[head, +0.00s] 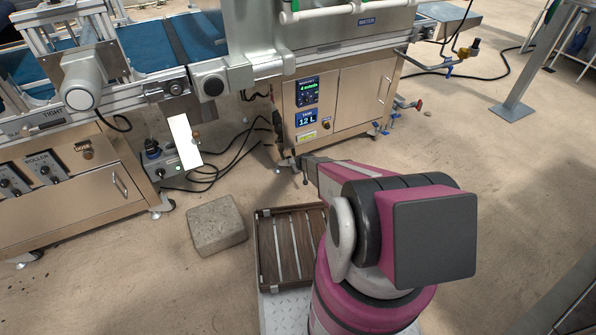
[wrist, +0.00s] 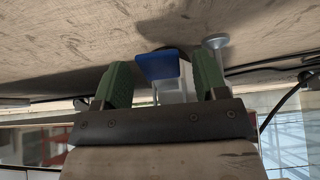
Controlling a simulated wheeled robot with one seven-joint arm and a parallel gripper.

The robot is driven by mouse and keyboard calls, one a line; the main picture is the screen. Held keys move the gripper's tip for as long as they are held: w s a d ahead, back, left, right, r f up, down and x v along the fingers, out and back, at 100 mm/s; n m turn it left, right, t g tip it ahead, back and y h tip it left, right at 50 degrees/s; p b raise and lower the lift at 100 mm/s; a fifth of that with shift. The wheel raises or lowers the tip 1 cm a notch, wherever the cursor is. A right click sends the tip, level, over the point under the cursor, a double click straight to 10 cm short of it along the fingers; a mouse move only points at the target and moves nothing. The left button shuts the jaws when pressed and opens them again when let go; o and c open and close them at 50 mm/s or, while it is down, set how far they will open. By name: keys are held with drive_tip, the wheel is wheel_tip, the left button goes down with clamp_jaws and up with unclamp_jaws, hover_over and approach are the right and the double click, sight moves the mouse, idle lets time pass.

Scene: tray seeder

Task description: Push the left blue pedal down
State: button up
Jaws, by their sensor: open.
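A blue pedal (wrist: 157,65) with a pale mount behind it shows in the wrist view, between the green fingers of my gripper (wrist: 163,72). My gripper is open, with one finger to each side of the pedal in the picture; I cannot tell whether they touch. In the head view my gripper (head: 292,162) is low at the front left corner of the steel water cabinet (head: 358,95), mostly hidden by my arm. I cannot make out this pedal in the head view.
A metal foot (wrist: 215,42) stands close to the pedal in the wrist view. Black cables (head: 215,172) lie on the floor left of my gripper. A concrete block (head: 217,226) and a slatted crate (head: 262,250) are nearer. Small blue parts (head: 380,127) sit at the cabinet's right.

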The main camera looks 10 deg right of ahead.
drive_tip(key=v, duration=1)
drive_tip(key=shift+s+r, duration=0.2)
drive_tip(key=shift+r, duration=0.05)
